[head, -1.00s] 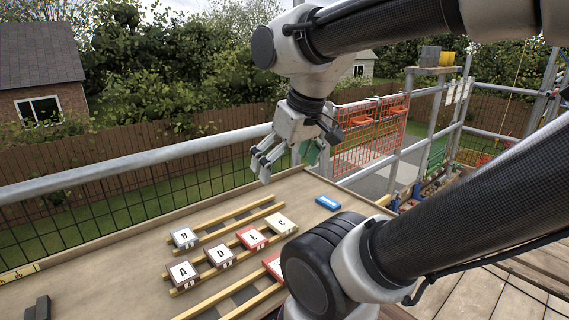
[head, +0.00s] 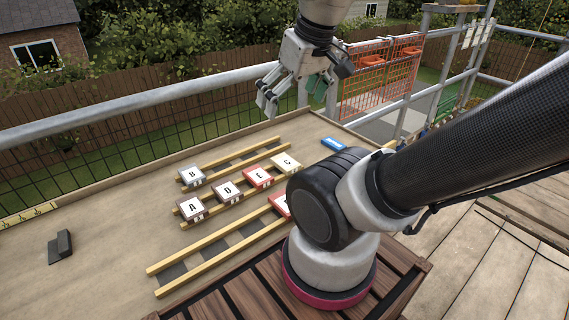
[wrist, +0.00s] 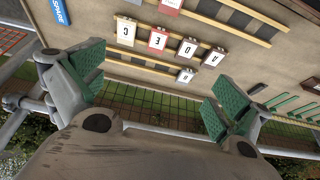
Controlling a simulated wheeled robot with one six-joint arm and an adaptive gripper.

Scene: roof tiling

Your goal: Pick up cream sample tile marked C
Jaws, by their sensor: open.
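The cream tile marked C (head: 286,163) lies on the wooden battens at the right end of a row of lettered tiles. It also shows in the wrist view (wrist: 126,31), left of the middle near the top. My gripper (head: 268,103) is above the far edge of the table, beyond the tile and apart from it. In the wrist view its green-padded fingers (wrist: 150,90) are spread wide with nothing between them.
A blue block (head: 333,144) lies to the right. A grey railing (head: 130,107) runs behind the table. A dark block (head: 60,246) lies at left.

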